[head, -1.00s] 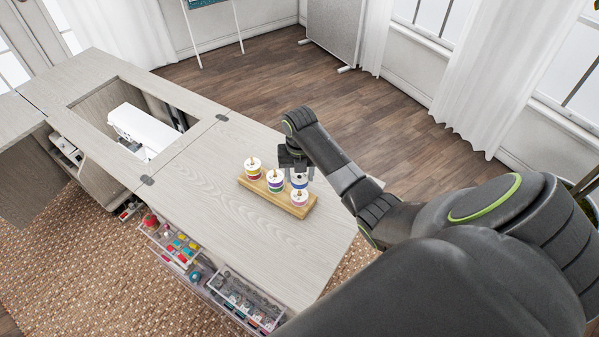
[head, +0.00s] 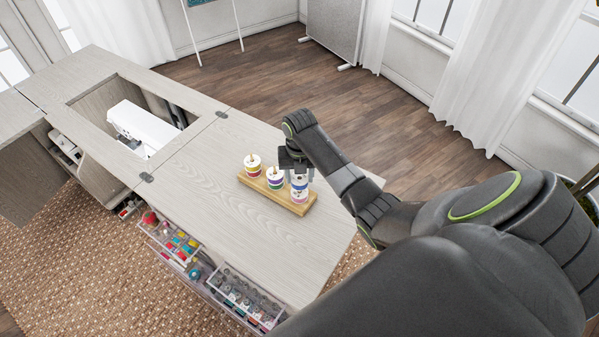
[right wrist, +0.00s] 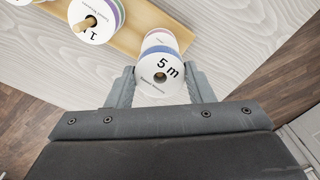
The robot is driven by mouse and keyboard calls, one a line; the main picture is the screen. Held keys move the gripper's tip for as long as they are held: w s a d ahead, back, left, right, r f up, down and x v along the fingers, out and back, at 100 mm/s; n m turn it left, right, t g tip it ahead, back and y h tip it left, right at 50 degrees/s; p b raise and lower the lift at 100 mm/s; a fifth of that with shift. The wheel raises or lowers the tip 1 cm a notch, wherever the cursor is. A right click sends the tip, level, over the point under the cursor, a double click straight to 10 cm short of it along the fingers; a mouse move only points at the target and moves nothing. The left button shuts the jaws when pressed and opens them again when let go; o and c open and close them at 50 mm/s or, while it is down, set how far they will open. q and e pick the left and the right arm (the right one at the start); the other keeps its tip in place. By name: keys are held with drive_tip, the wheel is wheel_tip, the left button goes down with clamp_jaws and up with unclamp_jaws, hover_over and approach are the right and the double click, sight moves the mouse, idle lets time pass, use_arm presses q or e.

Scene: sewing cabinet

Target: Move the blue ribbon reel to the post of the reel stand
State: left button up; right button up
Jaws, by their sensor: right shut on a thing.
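The blue ribbon reel (head: 300,183), white with a blue band, is between the fingers of my right gripper (head: 297,167), which is shut on it. In the right wrist view the reel (right wrist: 160,68) shows its "5 m" face and an open hole, with no post tip through it. It is over the right end of the wooden reel stand (head: 281,195), just above a pink-banded reel (head: 299,197). Whether the two touch, I cannot tell. The post there is hidden. My left gripper is not in view.
The cabinet top (head: 215,195) is clear around the stand. A sewing machine (head: 143,127) sits in the opening.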

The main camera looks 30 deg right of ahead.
drive_tip(key=o, duration=1)
drive_tip(key=shift+r+p, duration=3.95)
drive_tip(key=shift+r, duration=4.8)
drive_tip(key=shift+f, duration=0.1)
